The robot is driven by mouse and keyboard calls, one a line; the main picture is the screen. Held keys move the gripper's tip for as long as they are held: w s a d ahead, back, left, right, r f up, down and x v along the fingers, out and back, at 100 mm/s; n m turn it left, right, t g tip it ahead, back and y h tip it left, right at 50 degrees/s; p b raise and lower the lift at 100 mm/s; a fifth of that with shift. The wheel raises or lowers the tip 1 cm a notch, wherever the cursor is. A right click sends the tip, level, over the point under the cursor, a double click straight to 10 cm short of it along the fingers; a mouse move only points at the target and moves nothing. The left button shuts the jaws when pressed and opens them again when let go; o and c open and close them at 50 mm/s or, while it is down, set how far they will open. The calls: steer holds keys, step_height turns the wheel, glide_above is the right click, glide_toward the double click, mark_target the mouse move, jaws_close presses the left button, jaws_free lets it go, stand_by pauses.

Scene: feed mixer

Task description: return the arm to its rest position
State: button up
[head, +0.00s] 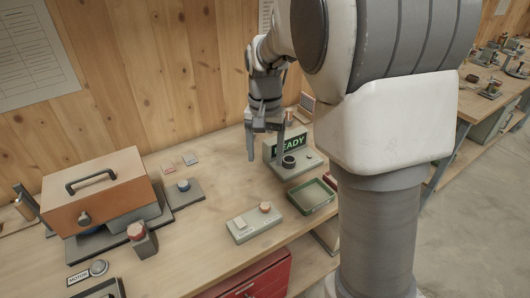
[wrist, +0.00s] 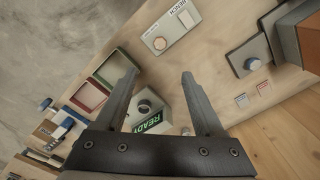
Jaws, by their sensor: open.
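My gripper (head: 267,142) hangs above the back of the workbench, fingers pointing down. In the wrist view my gripper (wrist: 158,75) is open, with nothing between its fingers. In the head view it is in front of the wooden wall, just left of the green READY display (head: 291,144). The display also shows between the finger bases in the wrist view (wrist: 150,122). My arm is bent and hides part of the bench's right side.
On the bench (head: 200,225) stand an orange box with a handle (head: 95,195), a knob block (head: 142,240), a grey panel with an orange button (head: 255,222) and a green tray (head: 311,197). A red drawer unit (head: 262,278) is below. Another bench (head: 485,95) is at right.

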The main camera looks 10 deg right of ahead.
stand_by(0.3)
steer(key=s+r+n+t, duration=0.2)
steer(key=s+r, duration=0.2)
steer(key=s, duration=0.6)
steer(key=s+r+n+t, duration=0.3)
steer(key=s+r, duration=0.1)
steer(key=s, duration=0.7)
steer(key=shift+d+r+n+t, duration=0.15)
steer(key=shift+r+n+t, duration=0.1)
steer(key=shift+n+t, duration=0.05)
stand_by(0.5)
